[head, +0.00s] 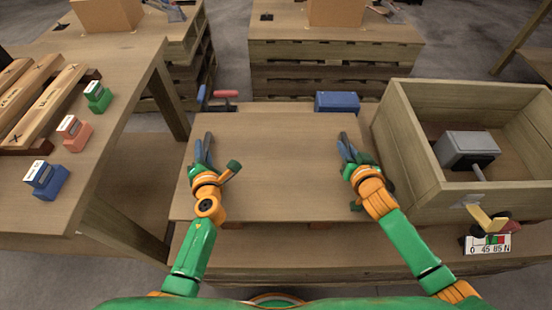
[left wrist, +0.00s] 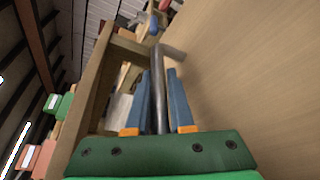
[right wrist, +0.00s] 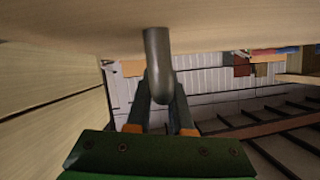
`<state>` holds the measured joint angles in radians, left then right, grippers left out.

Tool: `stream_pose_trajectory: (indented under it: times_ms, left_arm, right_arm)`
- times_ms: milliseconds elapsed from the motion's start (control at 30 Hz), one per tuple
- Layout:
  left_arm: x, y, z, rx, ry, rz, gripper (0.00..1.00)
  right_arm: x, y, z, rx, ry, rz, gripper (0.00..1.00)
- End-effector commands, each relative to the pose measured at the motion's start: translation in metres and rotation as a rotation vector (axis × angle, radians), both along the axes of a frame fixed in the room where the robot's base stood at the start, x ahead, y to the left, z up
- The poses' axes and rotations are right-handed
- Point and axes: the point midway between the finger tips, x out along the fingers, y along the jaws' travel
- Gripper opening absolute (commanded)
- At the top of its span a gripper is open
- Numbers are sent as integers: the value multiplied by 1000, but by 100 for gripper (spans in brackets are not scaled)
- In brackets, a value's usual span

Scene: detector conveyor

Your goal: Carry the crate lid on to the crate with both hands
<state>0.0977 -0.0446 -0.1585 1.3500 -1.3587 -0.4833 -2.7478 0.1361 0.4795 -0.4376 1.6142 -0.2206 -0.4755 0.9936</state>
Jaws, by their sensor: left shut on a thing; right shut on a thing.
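The crate lid (head: 275,165) is a flat wooden board between my two arms, in the middle of the head view. My left gripper (head: 203,150) is at its left side, shut on a grey metal handle (left wrist: 158,90) that shows between the blue fingers in the left wrist view. My right gripper (head: 348,150) is at its right side, shut on another grey handle (right wrist: 158,65). The open wooden crate (head: 408,140) stands to the right of the lid. A grey device (head: 467,148) with a rod lies inside it. The lid looks roughly level; any gap beneath it is unclear.
A blue box (head: 337,102) and a red-handled tool (head: 222,94) are beyond the lid. A display (head: 488,243) and a yellow-and-red part are at the crate's front. The left table (head: 105,130) holds wooden bars and small coloured blocks. Pallet stacks stand behind.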

Motion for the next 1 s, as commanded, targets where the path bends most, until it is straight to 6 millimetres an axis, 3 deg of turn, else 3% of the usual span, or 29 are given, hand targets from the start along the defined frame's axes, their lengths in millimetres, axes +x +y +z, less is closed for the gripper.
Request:
stream_pose_trajectory:
  times_ms: [633, 1000]
  left_arm:
    - [0, -1, 4, 2, -1, -3, 0]
    - [0, -1, 52, 2, -1, -3, 0]
  right_arm:
    - [1, 0, 5, 0, -4, 0, 0]
    - [1, 0, 53, 1, -5, 1, 0]
